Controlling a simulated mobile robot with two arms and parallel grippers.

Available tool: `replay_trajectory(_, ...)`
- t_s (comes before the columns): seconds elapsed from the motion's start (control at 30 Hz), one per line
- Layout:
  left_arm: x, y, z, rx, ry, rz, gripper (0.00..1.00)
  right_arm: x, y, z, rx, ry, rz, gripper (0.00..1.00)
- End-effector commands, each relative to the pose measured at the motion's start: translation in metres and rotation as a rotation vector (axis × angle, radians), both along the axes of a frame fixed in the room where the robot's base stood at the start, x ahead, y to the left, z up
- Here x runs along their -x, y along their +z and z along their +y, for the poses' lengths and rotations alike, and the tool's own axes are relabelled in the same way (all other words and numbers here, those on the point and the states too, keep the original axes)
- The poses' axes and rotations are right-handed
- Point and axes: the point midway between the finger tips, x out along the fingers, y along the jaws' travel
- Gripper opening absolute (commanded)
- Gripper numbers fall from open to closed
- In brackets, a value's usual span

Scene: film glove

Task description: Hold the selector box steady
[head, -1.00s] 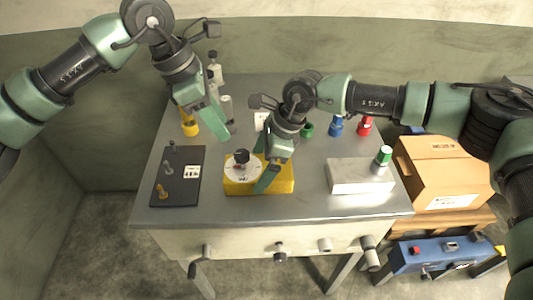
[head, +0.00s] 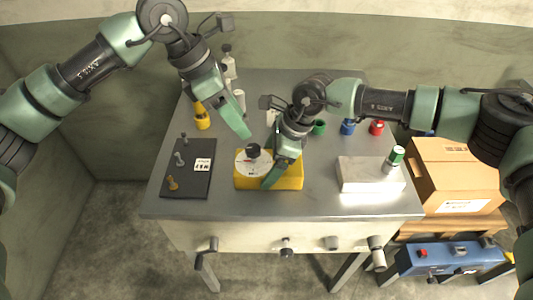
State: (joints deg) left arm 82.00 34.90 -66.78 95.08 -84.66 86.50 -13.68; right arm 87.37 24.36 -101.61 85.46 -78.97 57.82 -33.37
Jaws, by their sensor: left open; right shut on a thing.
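The selector box (head: 292,182) is yellow and sits on the grey metal table near its front middle. A white dial (head: 244,167) with a black knob (head: 253,150) is on its top left. My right gripper (head: 275,165) is shut on the selector box, with a green finger across its top and front; its other finger is partly hidden. My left gripper (head: 240,124) is open and empty, above and behind the knob, apart from the box.
A dark board (head: 190,185) with several small pegs lies left of the box. A pale block (head: 360,180) with a green-capped bottle (head: 394,158) is on the right. Green, blue (head: 348,127) and red (head: 377,128) cups stand behind. A cardboard box (head: 455,175) is beyond the table's right edge.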

Motion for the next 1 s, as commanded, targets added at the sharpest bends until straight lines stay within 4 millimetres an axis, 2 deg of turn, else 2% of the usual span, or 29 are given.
replay_trajectory(0.13, 0.004, -0.006, -0.024, 0.252, 0.255, 0.156, 0.55, -0.001, 0.001, 0.000, -0.001, -0.001, -0.001, 0.14)
replay_trajectory(0.27, 0.001, 0.003, -0.038, 0.543, 0.566, 0.392, 0.55, -0.001, 0.001, 0.000, -0.001, -0.001, -0.001, 0.14)
replay_trajectory(0.4, -0.008, 0.018, -0.031, 0.830, 0.887, 0.712, 0.55, -0.001, 0.001, 0.000, -0.001, -0.001, -0.001, 0.14)
replay_trajectory(0.53, -0.012, 0.017, -0.015, 1.029, 1.128, 1.048, 0.55, -0.001, 0.001, 0.000, -0.001, -0.001, -0.001, 0.14)
replay_trajectory(0.67, -0.006, -0.004, -0.002, 1.142, 1.319, 1.403, 0.55, -0.001, 0.001, 0.000, -0.001, 0.000, -0.001, 0.14)
replay_trajectory(0.8, 0.010, -0.039, 0.010, 1.189, 1.495, 1.785, 0.55, 0.000, 0.001, 0.000, -0.001, 0.000, -0.001, 0.14)
replay_trajectory(1.0, 0.034, -0.082, 0.027, 1.206, 1.679, 2.232, 0.55, 0.000, 0.001, 0.000, -0.002, 0.000, -0.001, 0.14)
